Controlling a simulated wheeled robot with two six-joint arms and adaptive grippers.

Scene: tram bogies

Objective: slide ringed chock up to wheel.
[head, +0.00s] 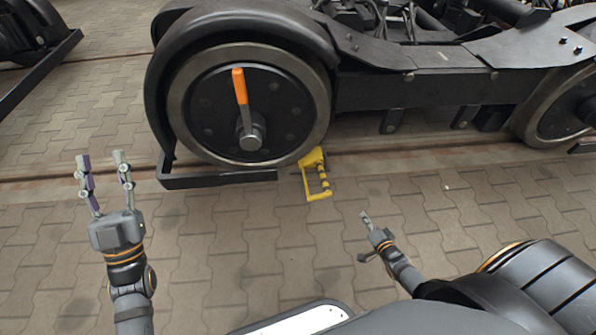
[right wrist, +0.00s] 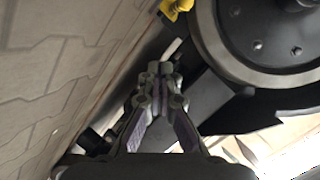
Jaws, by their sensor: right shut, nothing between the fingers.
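The yellow chock (head: 313,160) sits on the rail at the lower right of the large wheel (head: 247,105). Its yellow ring handle (head: 318,186) reaches out over the paving towards me. Part of the yellow chock (right wrist: 176,8) also shows at the top edge of the right wrist view, beside the wheel (right wrist: 275,40). My right gripper (head: 365,216) is shut and empty, below and to the right of the handle and apart from it. Its closed fingers (right wrist: 160,75) fill the middle of the right wrist view. My left gripper (head: 103,158) is open and empty over the paving at left.
An orange lever (head: 239,87) stands on the wheel hub. A dark guard bar (head: 220,179) runs low in front of the wheel, left of the chock. The bogie frame (head: 420,88) extends right to a second wheel (head: 565,108). The paving (head: 450,205) in front is clear.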

